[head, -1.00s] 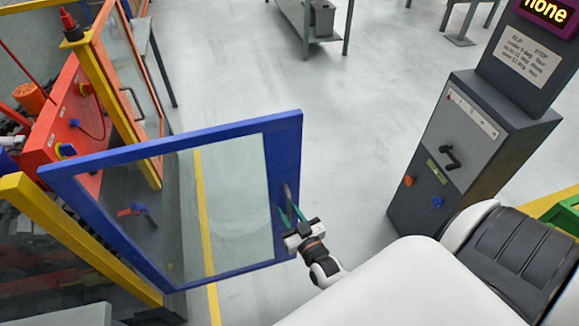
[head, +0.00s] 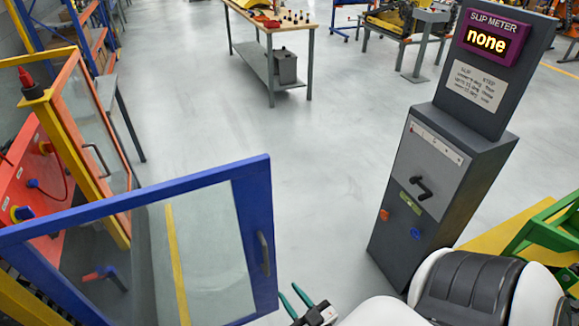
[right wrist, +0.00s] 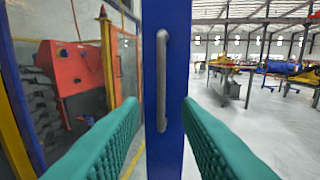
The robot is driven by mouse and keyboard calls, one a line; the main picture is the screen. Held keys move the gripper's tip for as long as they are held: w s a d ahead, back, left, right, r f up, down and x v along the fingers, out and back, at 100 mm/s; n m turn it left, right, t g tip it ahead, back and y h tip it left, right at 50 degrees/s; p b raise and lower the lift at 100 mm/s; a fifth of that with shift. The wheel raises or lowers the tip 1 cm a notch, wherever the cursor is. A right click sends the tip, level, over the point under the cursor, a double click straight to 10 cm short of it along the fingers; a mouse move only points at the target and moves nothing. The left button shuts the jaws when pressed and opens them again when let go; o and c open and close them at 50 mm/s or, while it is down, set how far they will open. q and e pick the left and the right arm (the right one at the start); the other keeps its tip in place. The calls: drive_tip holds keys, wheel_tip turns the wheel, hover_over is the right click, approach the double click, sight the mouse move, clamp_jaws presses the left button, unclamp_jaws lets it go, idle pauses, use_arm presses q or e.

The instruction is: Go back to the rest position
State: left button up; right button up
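My right gripper (head: 290,291) is at the bottom of the head view, beside the blue-framed door (head: 262,235). Its two green fingers are spread with nothing between them. The door stands swung open, and its grey handle (head: 264,254) is up and left of the fingertips, apart from them. In the right wrist view the handle (right wrist: 162,80) and the blue door edge appear ahead, between the green fingers. My left gripper is not in view.
A grey cabinet (head: 420,200) with a slip meter (head: 488,38) reading "none" stands at right. A green frame (head: 545,235) is beside it. A workbench (head: 270,55) stands at the back. An orange machine (head: 30,190) is behind glass panels at left. The middle floor is clear.

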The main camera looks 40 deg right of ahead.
drive_tip(key=shift+f, duration=0.1)
idle(0.3)
drive_tip(key=s+a+f+n+g+y+b, duration=0.1)
drive_tip(key=s+a+f+g, duration=0.15)
drive_tip(key=f, duration=0.65)
drive_tip(key=s+a+f+n+g+y+b, duration=0.1)
drive_tip(key=s+f+g, duration=0.25)
drive_tip(key=f, duration=0.55)
drive_tip(key=s+a+f+g+y+b, duration=0.1)
drive_tip(key=s+a+f+g, duration=0.15)
drive_tip(key=f, duration=0.65)
drive_tip(key=s+d+f+n+g+b, duration=0.1)
drive_tip(key=s+d+f+g, duration=0.1)
drive_tip(key=s+f+g, duration=0.6)
drive_tip(key=s+f, duration=0.4)
drive_tip(key=s, duration=0.4)
drive_tip(key=shift+s+d+n+h, duration=0.2)
drive_tip(key=shift+d+n+h, duration=0.05)
drive_tip(key=shift+n+h, duration=0.15)
